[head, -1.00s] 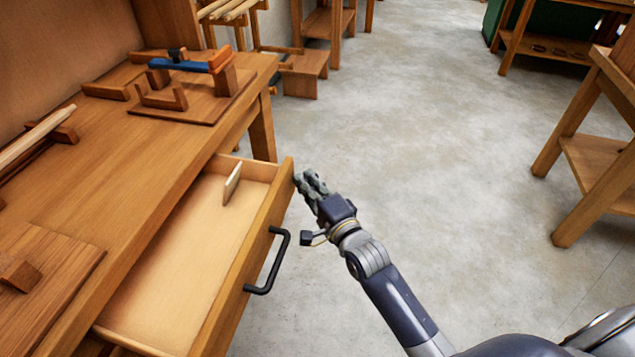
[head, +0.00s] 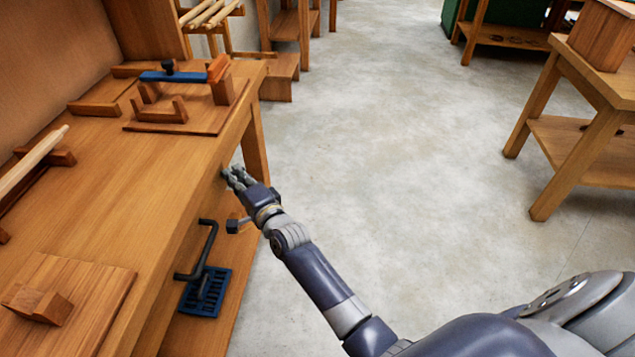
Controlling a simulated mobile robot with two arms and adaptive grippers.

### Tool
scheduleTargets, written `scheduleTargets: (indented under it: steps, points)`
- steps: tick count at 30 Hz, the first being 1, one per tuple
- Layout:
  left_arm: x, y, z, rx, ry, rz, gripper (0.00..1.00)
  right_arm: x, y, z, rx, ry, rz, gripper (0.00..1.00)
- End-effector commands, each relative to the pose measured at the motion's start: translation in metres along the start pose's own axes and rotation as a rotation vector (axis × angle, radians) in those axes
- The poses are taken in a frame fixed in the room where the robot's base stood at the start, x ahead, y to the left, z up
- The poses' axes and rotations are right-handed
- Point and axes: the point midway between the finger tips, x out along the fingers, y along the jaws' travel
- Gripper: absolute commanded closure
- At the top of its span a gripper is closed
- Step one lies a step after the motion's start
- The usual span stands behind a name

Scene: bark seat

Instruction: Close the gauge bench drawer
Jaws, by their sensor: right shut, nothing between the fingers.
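The gauge bench (head: 150,175) stands at the left. Its drawer now shows only by its black bar handle (head: 208,243), which sticks out under the front edge of the top. The drawer's inside is hidden under the top, and its front is seen nearly edge-on. My right gripper (head: 230,176) is shut and empty, beside the bench front at the drawer's far end. I cannot tell whether its fingertips touch the front. My left gripper is not in view.
A blue grate-like piece (head: 207,293) lies on the lower shelf below the handle. A wooden board with a blue and orange tool (head: 175,76) lies on the bench top. Another wooden table (head: 575,140) stands at the right. The floor (head: 390,150) between is clear.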

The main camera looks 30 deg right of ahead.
Motion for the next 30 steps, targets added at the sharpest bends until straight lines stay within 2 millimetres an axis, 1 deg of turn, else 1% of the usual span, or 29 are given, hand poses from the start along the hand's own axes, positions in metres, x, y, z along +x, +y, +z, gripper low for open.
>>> scheduleTargets:
  steps: [13, 15, 19, 23, 26, 30]
  points:
    - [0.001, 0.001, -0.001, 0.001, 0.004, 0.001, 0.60, 0.002, -0.001, 0.003, 0.000, -0.002, -0.002, 1.00]
    - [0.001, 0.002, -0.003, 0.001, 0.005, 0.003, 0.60, 0.002, -0.002, 0.003, 0.000, -0.002, -0.002, 1.00]
    - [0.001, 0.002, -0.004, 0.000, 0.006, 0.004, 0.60, -0.002, -0.001, 0.004, 0.000, -0.003, -0.002, 1.00]
    - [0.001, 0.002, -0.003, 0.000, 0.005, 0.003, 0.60, -0.017, 0.000, 0.003, 0.000, -0.001, 0.000, 1.00]
    - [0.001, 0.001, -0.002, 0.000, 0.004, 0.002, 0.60, -0.034, 0.001, 0.002, 0.000, 0.000, 0.001, 1.00]
    - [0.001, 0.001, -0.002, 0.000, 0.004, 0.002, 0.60, -0.061, 0.001, 0.001, 0.000, 0.001, 0.002, 1.00]
